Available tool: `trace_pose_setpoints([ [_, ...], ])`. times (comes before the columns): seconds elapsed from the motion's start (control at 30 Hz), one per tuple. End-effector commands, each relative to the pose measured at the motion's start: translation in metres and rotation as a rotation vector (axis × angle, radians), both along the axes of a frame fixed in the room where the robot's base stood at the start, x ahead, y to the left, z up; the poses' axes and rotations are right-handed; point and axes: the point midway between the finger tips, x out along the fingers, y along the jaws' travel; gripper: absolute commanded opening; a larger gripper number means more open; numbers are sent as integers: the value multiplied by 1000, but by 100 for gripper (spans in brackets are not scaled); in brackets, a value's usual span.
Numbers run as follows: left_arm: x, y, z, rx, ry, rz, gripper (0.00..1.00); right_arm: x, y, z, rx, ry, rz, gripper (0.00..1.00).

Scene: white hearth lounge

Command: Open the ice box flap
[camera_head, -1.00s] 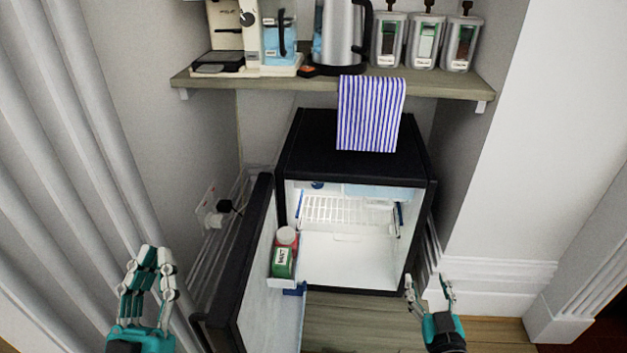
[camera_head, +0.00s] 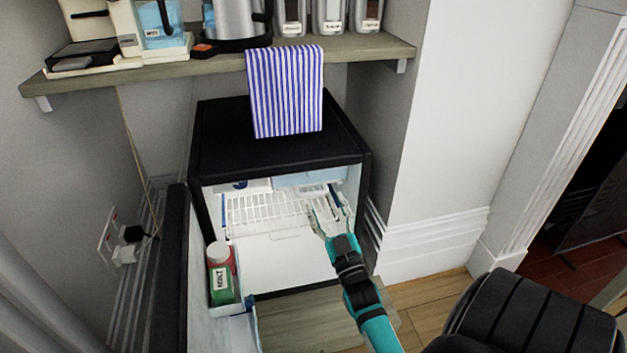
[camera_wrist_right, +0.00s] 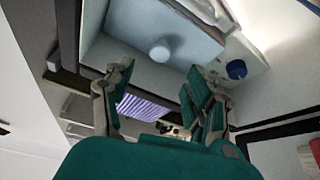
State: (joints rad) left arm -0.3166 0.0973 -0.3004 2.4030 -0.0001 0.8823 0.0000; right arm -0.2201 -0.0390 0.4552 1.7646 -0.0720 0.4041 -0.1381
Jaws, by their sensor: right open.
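The small black fridge (camera_head: 270,150) stands under the shelf with its door (camera_head: 172,270) open to the left. The ice box flap (camera_head: 310,178) is a pale blue panel at the top of the bright interior; it looks shut, though the angle is steep. A pale blue surface that looks like the ice box (camera_wrist_right: 150,22) fills the upper part of the right wrist view. My right gripper (camera_head: 328,212) is open and empty at the right side of the fridge opening, below the flap. Its spread fingers also show in the wrist view (camera_wrist_right: 160,88). My left gripper is out of view.
A wire rack (camera_head: 265,212) lies inside the fridge. A green-labelled bottle (camera_head: 221,275) stands in the door shelf. A striped towel (camera_head: 285,92) hangs over the wooden shelf edge (camera_head: 370,48). A wall (camera_head: 440,130) bounds the right side.

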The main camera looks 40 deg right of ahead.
Motion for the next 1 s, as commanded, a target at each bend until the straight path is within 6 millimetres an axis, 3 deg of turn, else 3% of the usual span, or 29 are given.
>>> trace_pose_setpoints([
  [0.2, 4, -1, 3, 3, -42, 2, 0, 41, -17, 16, -2, -3, 1, 56],
  [0.4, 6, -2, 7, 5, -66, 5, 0, 66, -27, 27, -1, -1, 1, 56],
  [0.83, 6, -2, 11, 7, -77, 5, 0, 75, -32, 32, 1, 1, 1, 56],
  [1.0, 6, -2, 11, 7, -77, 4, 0, 75, -31, 32, 0, 1, 1, 37],
])
